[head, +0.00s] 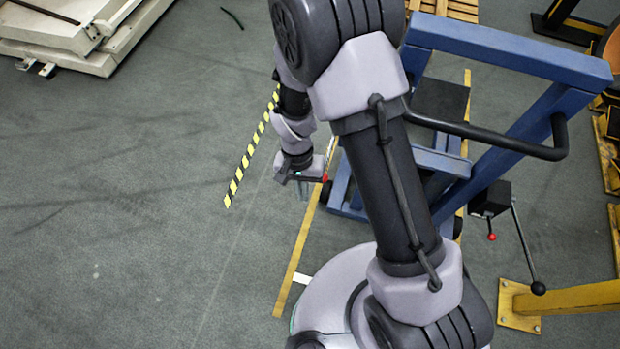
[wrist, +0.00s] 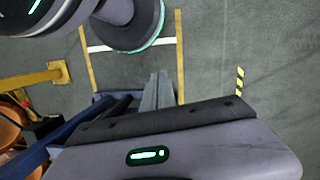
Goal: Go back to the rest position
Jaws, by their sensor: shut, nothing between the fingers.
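My gripper (head: 303,190) hangs at the end of my folded arm, left of the blue frame cart in the head view. It points down over the grey floor, near the yellow floor line. In the wrist view my gripper's grey fingers (wrist: 158,90) are together, with nothing between them. My own base and column partly fill the top left of the wrist view.
A blue cart (head: 500,55) stands right of my arm, close to it. A yellow-black hazard strip (head: 252,145) and a yellow line (head: 297,255) mark the floor. Pale panels (head: 75,35) lie at the upper left. The floor (head: 110,220) at left is clear.

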